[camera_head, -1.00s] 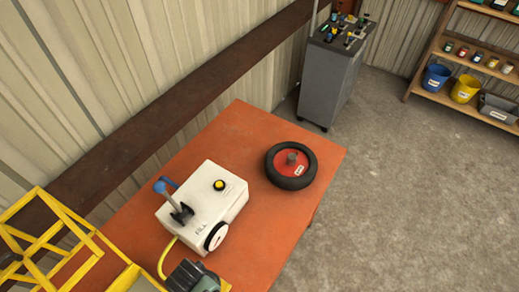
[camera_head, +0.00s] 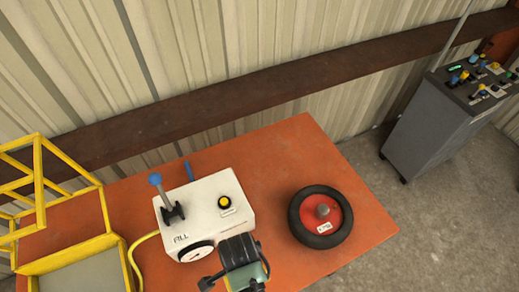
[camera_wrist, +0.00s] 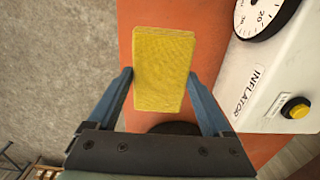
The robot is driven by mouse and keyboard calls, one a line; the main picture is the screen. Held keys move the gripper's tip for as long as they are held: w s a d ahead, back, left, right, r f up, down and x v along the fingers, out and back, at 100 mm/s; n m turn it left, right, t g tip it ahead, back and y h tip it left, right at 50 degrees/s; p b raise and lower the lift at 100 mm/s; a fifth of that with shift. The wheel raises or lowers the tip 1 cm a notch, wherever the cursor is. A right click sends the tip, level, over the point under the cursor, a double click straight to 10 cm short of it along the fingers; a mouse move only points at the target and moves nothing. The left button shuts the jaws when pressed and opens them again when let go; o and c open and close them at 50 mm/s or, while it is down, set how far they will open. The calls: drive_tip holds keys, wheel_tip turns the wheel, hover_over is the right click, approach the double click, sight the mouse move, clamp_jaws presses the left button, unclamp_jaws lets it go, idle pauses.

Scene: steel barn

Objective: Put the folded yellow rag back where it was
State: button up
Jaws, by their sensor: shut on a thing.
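In the wrist view the folded yellow rag (camera_wrist: 163,65) is a thick, ribbed rectangular pad. My gripper (camera_wrist: 159,80) is shut on it, with a blue-grey finger at each side. The rag is held above the orange-red table, near its edge, with the grey floor to the left in that view. In the head view part of my arm (camera_head: 240,262) shows at the bottom, in front of the white inflator box; the rag cannot be made out there. No marked place for the rag can be told.
The orange table (camera_head: 280,150) bears the white inflator (camera_head: 205,208) with blue-knobbed lever, gauge and yellow hose. To its right lies a black wheel with red hub (camera_head: 321,216). A yellow frame (camera_head: 75,250) stands left. A grey control cabinet (camera_head: 430,130) stands beyond the table.

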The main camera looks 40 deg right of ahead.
wheel_tip(320, 180, down, 5)
drive_tip(key=shift+w+a+r, duration=0.1)
drive_tip(key=shift+a, duration=0.05)
drive_tip(key=shift+f, duration=2.25)
drive_tip(key=shift+f, duration=0.2)
drive_tip(key=o, duration=1.1)
drive_tip(key=shift+r, duration=0.1)
wheel_tip(320, 180, up, 12)
drive_tip(key=shift+r, duration=0.15)
